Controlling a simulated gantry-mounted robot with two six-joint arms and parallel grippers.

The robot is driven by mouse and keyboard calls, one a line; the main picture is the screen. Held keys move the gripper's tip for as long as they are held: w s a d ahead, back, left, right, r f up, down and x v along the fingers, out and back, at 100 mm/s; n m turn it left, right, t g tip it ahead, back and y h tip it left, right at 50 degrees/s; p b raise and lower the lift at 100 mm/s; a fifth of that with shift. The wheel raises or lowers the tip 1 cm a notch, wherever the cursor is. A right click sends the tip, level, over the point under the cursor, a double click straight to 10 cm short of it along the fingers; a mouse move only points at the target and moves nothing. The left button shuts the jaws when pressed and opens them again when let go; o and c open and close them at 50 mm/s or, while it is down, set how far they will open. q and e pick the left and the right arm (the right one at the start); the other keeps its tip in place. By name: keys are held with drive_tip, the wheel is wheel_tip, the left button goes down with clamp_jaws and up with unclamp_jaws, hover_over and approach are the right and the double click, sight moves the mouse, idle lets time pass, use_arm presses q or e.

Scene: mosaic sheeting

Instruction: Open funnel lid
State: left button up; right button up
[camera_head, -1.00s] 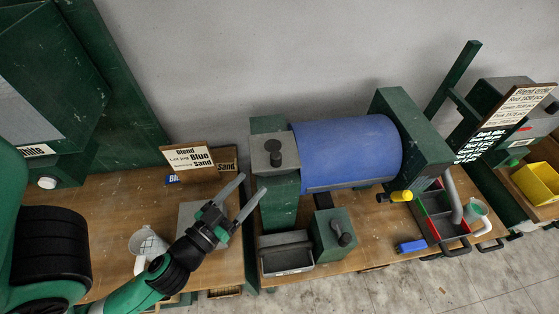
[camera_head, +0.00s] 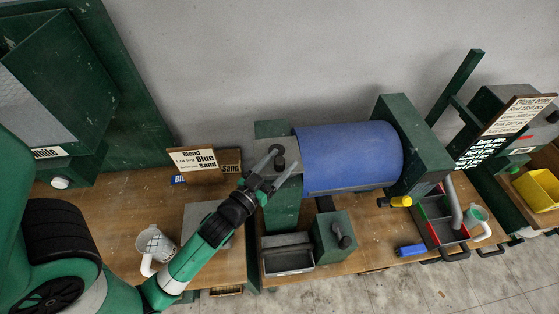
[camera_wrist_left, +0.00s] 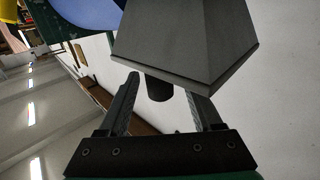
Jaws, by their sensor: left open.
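The funnel lid (camera_head: 290,184) is a grey plate with a dark round knob (camera_head: 278,151), on top of the green funnel housing (camera_head: 283,212) left of the blue drum. The lid lies flat and shut. My left gripper (camera_head: 286,160) is open over the lid, its fingertips near the knob. In the left wrist view, the knob (camera_wrist_left: 159,88) sits between the two open fingers, and the lid (camera_wrist_left: 185,42) is just beyond them. I cannot tell whether a finger touches the knob. My right gripper is not in view.
The blue drum (camera_head: 350,155) stands right of the funnel, with a grey bin (camera_head: 288,260) and green box (camera_head: 336,237) in front. A white jug (camera_head: 155,245) is on the table at left. A sign (camera_head: 197,160) stands behind my left arm.

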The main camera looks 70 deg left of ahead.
use_arm(q)
clamp_jaws()
idle(1.3)
